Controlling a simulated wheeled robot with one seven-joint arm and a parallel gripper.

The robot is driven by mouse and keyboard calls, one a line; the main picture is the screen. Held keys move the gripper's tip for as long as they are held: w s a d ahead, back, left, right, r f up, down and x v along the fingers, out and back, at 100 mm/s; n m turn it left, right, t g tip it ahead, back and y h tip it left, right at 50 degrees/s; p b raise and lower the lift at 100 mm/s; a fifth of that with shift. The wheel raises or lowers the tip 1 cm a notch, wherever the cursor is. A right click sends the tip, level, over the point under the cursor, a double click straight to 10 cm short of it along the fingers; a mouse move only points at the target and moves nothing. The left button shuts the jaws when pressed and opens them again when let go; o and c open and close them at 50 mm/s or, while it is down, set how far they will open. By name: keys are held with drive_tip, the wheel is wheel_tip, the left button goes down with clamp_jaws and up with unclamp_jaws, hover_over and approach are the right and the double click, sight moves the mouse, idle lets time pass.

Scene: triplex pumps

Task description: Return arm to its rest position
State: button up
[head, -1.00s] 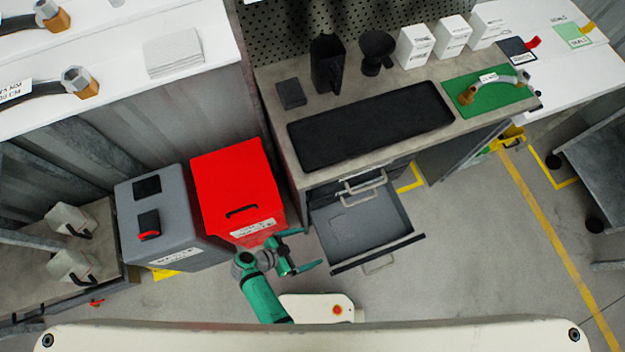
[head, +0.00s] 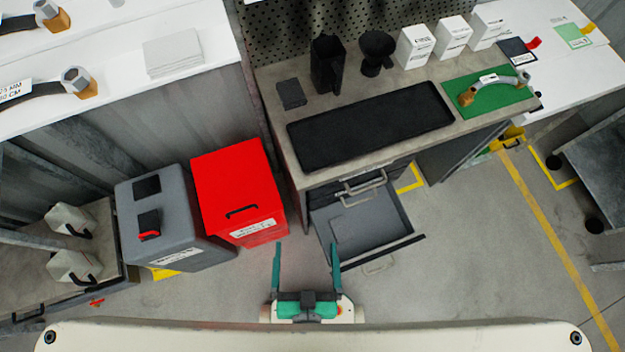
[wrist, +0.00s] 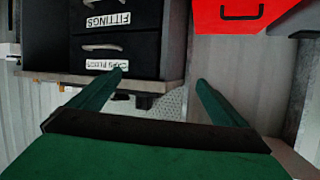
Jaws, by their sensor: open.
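My gripper (head: 306,252) is at the bottom middle of the head view, close in over my own base. Its two green fingers stand parallel and wide apart, with nothing between them. The fingers also show in the wrist view (wrist: 158,82), open and empty. The arm is folded back, and most of its links are hidden below the gripper. The fingertips are in front of the red box and the open drawer, touching neither as far as I can tell.
An open, empty-looking drawer (head: 365,228) juts from the workbench (head: 275,125). A red box (head: 235,185) and a grey container (head: 165,215) stand on the floor at left. A hose (head: 497,83) lies on a green mat (head: 507,99).

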drive_tip(key=shift+n+t, duration=0.4)
drive_tip(key=shift+t, duration=0.3)
drive_tip(key=r, duration=0.2)
drive_tip(key=d+r, duration=0.1)
drive_tip(key=r, duration=0.2)
drive_tip(key=shift+s+d+r, duration=0.15)
drive_tip(key=shift+r, duration=0.05)
drive_tip(key=shift+c, duration=0.4)
